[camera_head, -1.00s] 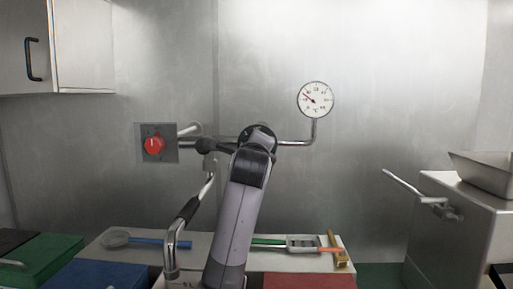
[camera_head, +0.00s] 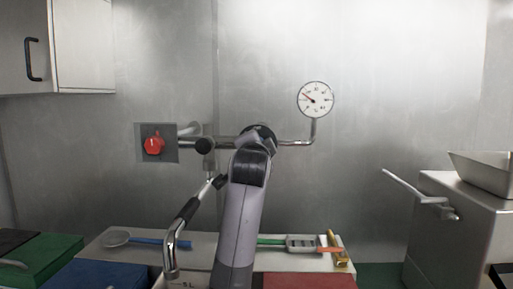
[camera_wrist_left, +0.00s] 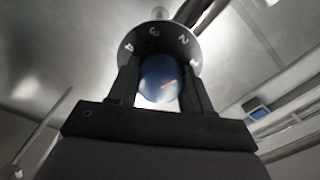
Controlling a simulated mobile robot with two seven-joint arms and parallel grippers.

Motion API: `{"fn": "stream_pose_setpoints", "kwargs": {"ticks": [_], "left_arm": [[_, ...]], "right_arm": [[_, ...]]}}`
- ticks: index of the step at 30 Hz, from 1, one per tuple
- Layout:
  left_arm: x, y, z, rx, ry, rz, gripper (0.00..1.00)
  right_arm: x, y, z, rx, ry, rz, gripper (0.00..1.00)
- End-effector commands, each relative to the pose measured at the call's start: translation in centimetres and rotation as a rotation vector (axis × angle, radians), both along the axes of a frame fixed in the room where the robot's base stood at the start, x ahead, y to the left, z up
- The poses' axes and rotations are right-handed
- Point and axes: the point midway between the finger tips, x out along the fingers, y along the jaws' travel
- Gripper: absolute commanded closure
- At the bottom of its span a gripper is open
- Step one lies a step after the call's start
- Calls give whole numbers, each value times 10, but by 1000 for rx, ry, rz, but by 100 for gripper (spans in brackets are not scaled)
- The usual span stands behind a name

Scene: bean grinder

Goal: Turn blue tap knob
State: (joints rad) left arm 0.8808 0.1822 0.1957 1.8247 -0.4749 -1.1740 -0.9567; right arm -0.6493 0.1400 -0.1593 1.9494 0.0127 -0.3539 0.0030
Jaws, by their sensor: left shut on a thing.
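In the head view my left arm rises up the middle to the wall pipe (camera_head: 226,143), and the arm hides the blue knob and my fingertips. My right gripper is in neither view.
A red knob (camera_head: 154,145) is on a wall plate at the left. A round gauge (camera_head: 315,99) stands on the pipe's right end. A spout (camera_head: 188,211) with a black grip hangs left of my arm. Utensils lie on the counter (camera_head: 215,246) below. A metal box (camera_head: 436,231) stands right.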

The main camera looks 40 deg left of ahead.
Motion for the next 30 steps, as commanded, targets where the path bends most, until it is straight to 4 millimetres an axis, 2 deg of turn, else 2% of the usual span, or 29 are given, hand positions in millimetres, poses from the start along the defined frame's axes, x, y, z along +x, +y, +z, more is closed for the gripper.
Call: {"fn": "stream_pose_setpoints", "kwargs": {"ticks": [30], "left_arm": [[0,0,-1,-739,-620,1,81]], "right_arm": [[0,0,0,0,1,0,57]]}}
